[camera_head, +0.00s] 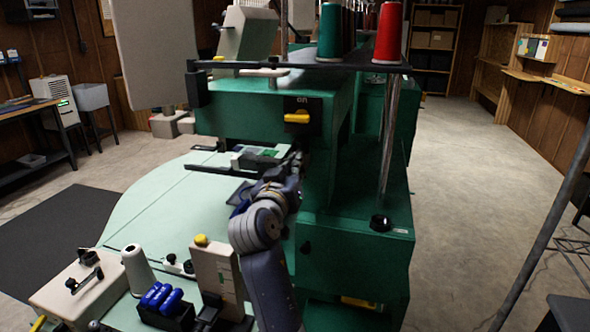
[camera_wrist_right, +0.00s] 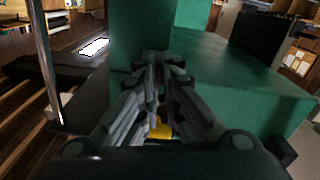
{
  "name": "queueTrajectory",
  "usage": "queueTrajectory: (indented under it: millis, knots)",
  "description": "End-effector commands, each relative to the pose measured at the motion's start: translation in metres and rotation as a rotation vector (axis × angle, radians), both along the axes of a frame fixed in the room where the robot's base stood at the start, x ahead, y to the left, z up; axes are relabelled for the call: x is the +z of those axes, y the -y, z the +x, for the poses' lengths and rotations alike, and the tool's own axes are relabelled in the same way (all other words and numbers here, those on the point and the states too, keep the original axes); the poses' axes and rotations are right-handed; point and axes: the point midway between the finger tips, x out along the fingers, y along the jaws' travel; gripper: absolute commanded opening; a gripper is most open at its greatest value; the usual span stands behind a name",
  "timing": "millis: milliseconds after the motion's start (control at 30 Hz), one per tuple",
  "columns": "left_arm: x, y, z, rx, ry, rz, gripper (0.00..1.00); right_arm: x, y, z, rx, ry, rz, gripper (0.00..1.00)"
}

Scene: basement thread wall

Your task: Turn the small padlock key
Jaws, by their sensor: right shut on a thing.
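My right gripper (camera_head: 296,160) is against the front of the green machine (camera_head: 250,115), under its upper arm. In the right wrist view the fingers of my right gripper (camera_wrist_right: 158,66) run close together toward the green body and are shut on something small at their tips. The fingers hide it; it is likely the small padlock key, but neither view shows the key or a padlock clearly. My left gripper is not in view.
A yellow switch (camera_head: 297,117) on a black plate sits above the gripper. The pale green table (camera_head: 155,205) spreads left. A white cone (camera_head: 137,270), blue-handled tools (camera_head: 160,297) and a beige box (camera_head: 214,272) stand near my arm. Open floor (camera_head: 455,200) lies right.

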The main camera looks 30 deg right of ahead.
Motion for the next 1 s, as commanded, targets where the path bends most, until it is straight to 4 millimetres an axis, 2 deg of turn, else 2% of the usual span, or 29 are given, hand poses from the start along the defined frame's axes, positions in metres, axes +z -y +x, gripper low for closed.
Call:
queueTrajectory:
  millis: [100, 200, 733, 867, 1000]
  knots:
    - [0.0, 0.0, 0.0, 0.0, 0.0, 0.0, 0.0, -0.001, 0.0, 0.0, 0.0, -0.003, 0.002, 0.0]
    - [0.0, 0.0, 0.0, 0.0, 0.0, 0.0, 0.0, -0.001, 0.0, 0.0, 0.001, -0.002, 0.001, 0.27]
    - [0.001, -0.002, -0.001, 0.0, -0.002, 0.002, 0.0, 0.001, 0.0, 0.0, 0.0, -0.005, -0.004, 0.27]
    - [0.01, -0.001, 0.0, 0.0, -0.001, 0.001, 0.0, 0.003, 0.0, 0.0, 0.0, -0.034, -0.028, 0.27]
    - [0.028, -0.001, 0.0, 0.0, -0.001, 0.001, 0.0, 0.006, 0.001, 0.0, -0.001, -0.106, -0.09, 0.27]
